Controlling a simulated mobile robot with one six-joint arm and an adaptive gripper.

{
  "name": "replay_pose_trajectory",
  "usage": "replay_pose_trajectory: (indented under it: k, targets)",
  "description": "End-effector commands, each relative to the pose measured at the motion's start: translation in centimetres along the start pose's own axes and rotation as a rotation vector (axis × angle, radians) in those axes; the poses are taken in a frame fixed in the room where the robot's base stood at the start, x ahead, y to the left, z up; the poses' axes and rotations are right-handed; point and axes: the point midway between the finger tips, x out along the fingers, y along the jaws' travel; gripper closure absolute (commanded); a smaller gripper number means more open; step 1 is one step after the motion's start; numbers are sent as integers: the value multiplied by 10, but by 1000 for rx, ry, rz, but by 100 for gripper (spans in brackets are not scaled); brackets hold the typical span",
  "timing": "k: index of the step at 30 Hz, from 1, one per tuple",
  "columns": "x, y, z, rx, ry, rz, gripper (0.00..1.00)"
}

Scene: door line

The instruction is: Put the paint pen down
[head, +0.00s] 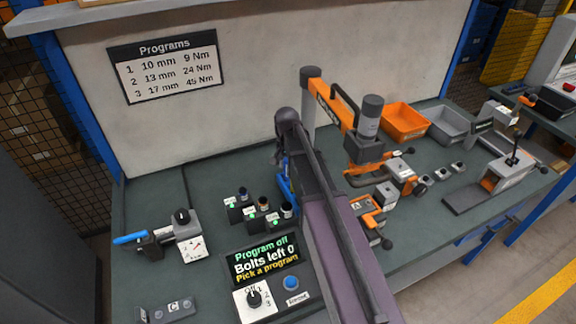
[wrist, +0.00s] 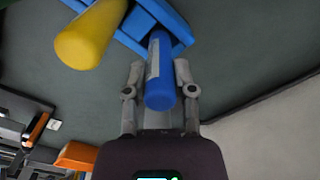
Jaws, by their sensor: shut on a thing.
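The paint pen (wrist: 160,90) is blue with a pale label along its side. In the wrist view it stands between the two fingers of my gripper (wrist: 157,76), which is shut on it. Its far end lies over a blue holder (wrist: 178,28); I cannot tell whether it sits in the holder or just above it. A yellow pen (wrist: 88,38) stands at the holder beside it, to the left. In the head view the blue holder (head: 286,188) shows partly behind my arm, which hides the pen and fingers.
The green bench (head: 150,195) carries small dark blocks (head: 262,218), a control panel (head: 265,265) reading "Program off", and a gauge unit (head: 187,235) on the left. An orange bin (head: 404,122) and an orange-armed tool stand (head: 336,100) are on the right. A pale wall stands behind.

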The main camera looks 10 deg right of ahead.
Motion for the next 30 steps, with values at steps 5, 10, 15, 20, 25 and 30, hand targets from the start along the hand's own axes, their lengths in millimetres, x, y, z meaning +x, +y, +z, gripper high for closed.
replay_pose_trajectory:
  k: [5, 10, 15, 20, 25, 30]
  targets:
    - [2, 0, 0, 0, 0, 0, 100]
    - [2, 0, 0, 0, 0, 0, 32]
    - [2, 0, 0, -1, 0, 0, 32]
    - [2, 0, 0, -1, 0, 0, 32]
    - [0, 0, 0, -1, 0, 0, 32]
    - [-7, 0, 0, -1, 0, 0, 32]
